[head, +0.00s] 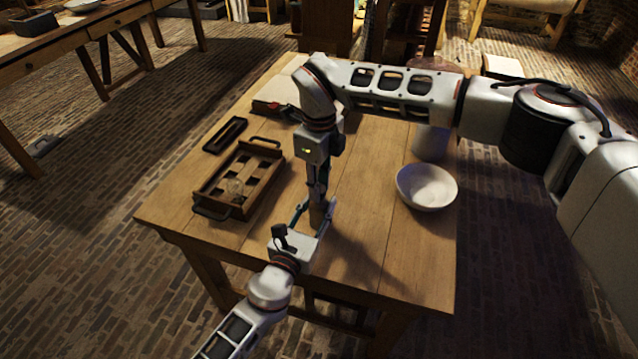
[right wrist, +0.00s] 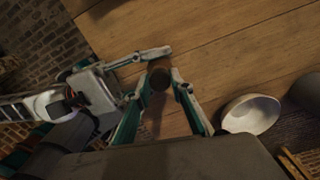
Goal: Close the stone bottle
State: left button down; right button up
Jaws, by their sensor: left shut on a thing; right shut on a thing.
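A small brown stone bottle (head: 317,216) stands upright near the front middle of the wooden table. My left gripper (head: 312,214) comes in low from the front left and is shut on the bottle's body. My right gripper (head: 318,197) points straight down from above, shut on a small dark stopper, which shows as a dark round end (right wrist: 158,78) between its fingertips in the right wrist view. The stopper is above and close to the bottle's top. The fingers hide the mouth, so I cannot tell whether the stopper touches it or sits in it.
A wooden tray (head: 213,200) with a glass item stands at the left, with a small dark tray (head: 226,135) behind it. A book (head: 270,104) lies at the back. The front right tabletop is clear.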

jog(key=shift+f, duration=0.5)
jog(key=o, duration=0.8)
notch_tip(320, 180, up, 12)
pick_arm(q)
jog(key=c, duration=1.4)
grip_release()
jog(key=shift+s, duration=0.1)
